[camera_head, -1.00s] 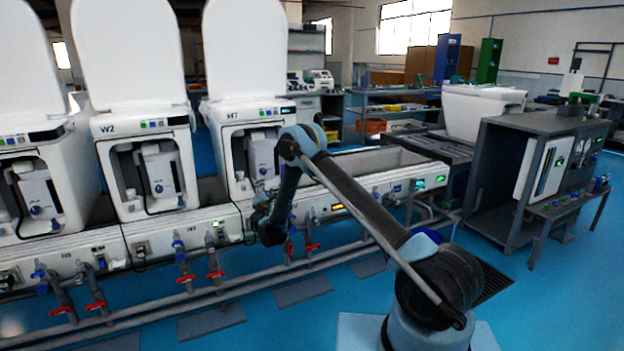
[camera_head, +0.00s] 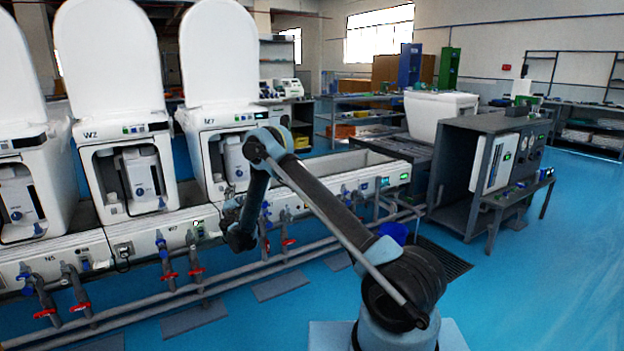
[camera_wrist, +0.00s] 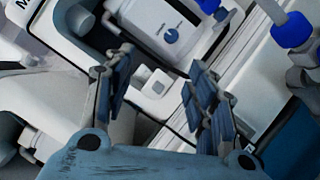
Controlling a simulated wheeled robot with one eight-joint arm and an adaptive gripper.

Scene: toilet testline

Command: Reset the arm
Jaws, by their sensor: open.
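My gripper (camera_wrist: 160,95) is open in the wrist view, with its two blue-padded fingers apart and nothing between them. Beyond the fingers the wrist view shows the white front of a toilet test station (camera_wrist: 150,25) with a round blue knob. In the head view my arm is folded up and over, and its end hangs low in front of the third toilet station (camera_head: 213,130). The gripper's fingers are too dark and small to make out in the head view. I cannot tell how far the fingers are from the station.
Pipes with red and blue valves (camera_head: 190,270) run along the front of the test line. A blue bucket (camera_head: 392,232) stands behind my arm. A grey cabinet (camera_head: 480,170) is at the right. The blue floor at far right is clear.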

